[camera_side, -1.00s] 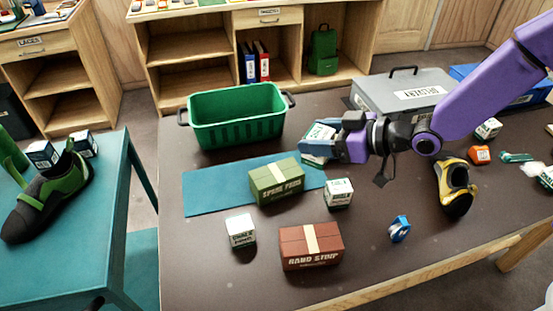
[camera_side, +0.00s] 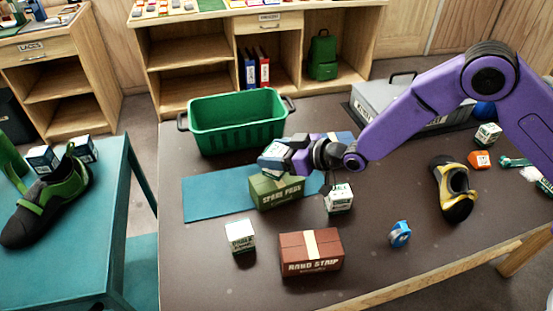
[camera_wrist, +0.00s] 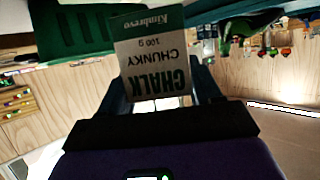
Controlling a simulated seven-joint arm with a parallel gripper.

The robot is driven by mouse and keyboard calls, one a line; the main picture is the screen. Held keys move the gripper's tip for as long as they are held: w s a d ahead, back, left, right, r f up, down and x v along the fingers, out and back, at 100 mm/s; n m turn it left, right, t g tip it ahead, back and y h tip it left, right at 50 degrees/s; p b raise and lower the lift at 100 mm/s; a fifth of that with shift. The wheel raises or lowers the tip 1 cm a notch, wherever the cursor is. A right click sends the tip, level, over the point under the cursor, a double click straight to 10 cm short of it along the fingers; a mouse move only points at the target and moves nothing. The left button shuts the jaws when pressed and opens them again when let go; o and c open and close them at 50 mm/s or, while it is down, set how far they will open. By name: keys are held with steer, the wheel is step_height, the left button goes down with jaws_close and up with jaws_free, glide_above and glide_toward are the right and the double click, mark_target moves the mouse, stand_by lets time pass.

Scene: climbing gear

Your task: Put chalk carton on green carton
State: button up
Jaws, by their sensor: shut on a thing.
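The chalk carton (camera_side: 272,158), white with a teal band, is held in my gripper (camera_side: 284,156) in the side view. My gripper is shut on it. In the wrist view the chalk carton (camera_wrist: 155,62) sits between the fingers, its lettering upside down and reading "CHALK CHUNKY 100 g". The green carton (camera_side: 277,197), marked "SPARE PADS", lies on the blue-green mat (camera_side: 212,194). The chalk carton is over the green carton's top in the side view and looks slightly tilted. I cannot tell whether the two touch.
Two small white cartons stand near the green carton, one at its right (camera_side: 339,199) and one in front (camera_side: 240,237). A brown carton (camera_side: 311,252) lies in front. A green crate (camera_side: 238,125) stands behind. Blue tape (camera_side: 400,234) and a shoe (camera_side: 455,190) are at right.

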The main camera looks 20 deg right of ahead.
steer(key=shift+f, duration=1)
steer(key=shift+f, duration=0.2)
steer(key=o, duration=1.1)
steer(key=shift+r, duration=0.15)
steer(key=shift+s+d+r, duration=0.25)
steer(key=shift+s+d, duration=0.1)
steer(key=shift+s, duration=0.05)
steer(key=v, duration=1.1)
